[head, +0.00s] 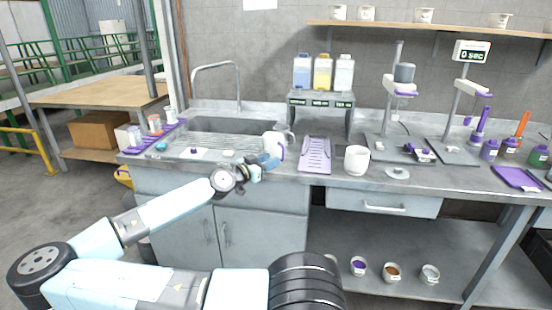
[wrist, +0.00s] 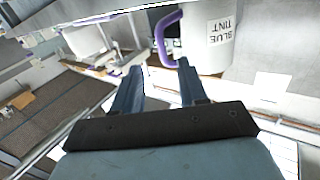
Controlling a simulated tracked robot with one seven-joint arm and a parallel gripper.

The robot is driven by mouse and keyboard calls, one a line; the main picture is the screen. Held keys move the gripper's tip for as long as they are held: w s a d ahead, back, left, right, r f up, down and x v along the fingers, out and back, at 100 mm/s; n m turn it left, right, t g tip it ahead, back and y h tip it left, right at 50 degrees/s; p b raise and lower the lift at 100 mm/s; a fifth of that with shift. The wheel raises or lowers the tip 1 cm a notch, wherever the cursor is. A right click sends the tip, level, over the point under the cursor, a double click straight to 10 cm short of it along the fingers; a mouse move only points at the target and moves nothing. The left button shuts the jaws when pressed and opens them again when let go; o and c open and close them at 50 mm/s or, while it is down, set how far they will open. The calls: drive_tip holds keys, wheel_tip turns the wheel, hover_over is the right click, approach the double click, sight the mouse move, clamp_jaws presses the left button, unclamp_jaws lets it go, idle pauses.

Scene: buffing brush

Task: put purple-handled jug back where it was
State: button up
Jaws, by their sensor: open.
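The white jug with a purple handle (wrist: 164,36) stands by the front edge of the counter, right of the sink, in the head view (head: 271,142). In the wrist view its body (wrist: 207,45) reads "BLUE TINT", upside down. My gripper (wrist: 161,65) is open, with the purple handle just beyond and roughly between its fingertips. I cannot tell whether a finger touches it.
A purple ridged tray (head: 315,155) and a white pot (head: 357,159) stand to the right. A bottle rack (head: 320,99) is behind. The sink (head: 225,126) and its drainboard lie left. Two stands with scales are further right. Cups sit on the lower shelf.

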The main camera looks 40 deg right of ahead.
drive_tip(key=s+a+f+g+y, duration=0.1)
drive_tip(key=s+f+g+y, duration=0.1)
drive_tip(key=s+f+y, duration=0.3)
drive_tip(key=s+a+f+g+y, duration=0.1)
drive_tip(key=s+f+g+y, duration=0.15)
drive_tip(key=f, duration=0.55)
drive_tip(key=s+a+f+n+y, duration=0.1)
drive_tip(key=s+a+n+y, duration=0.15)
drive_tip(key=a+y, duration=0.65)
drive_tip(key=a+r+n+t+y, duration=0.35)
drive_tip(key=a+r+n, duration=0.35)
drive_tip(key=a+r, duration=0.85)
drive_tip(key=s+a+r+n+t+h, duration=0.1)
drive_tip(key=s+r+n+t, duration=0.1)
drive_tip(key=s+r, duration=0.5)
drive_tip(key=s+a+r+n+t+h, duration=0.1)
drive_tip(key=s+r+n, duration=0.4)
drive_tip(key=r, duration=0.7)
drive_tip(key=shift+s+r+t, duration=0.3)
drive_tip(key=shift+s+t, duration=0.4)
drive_tip(key=shift+s, duration=0.4)
drive_tip(key=shift+d+n, duration=0.1)
drive_tip(key=shift+n, duration=0.15)
